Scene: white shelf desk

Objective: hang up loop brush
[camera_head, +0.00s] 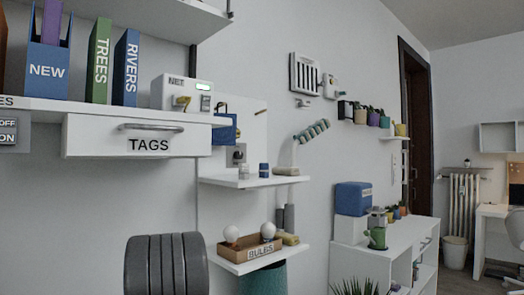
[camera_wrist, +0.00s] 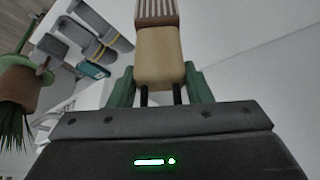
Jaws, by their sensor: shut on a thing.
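In the wrist view, my gripper (camera_wrist: 162,88) has two green fingers, one on each side of a tan block-like body. I take this to be the loop brush (camera_wrist: 159,57). Its tan part sits between the fingers and a brown-and-white striped part extends away past the top edge of the picture. Its far end and any loop are out of view. The head view does not clearly show the gripper or the held brush.
A white shelf (camera_head: 245,182) juts from the wall, with a lower shelf (camera_head: 235,268) holding a BULBS box (camera_head: 261,254). A TAGS drawer (camera_head: 138,136) is at left and a white cabinet (camera_head: 370,250) at right. A potted plant (camera_wrist: 18,85) and grey cylinders (camera_wrist: 90,20) show in the wrist view.

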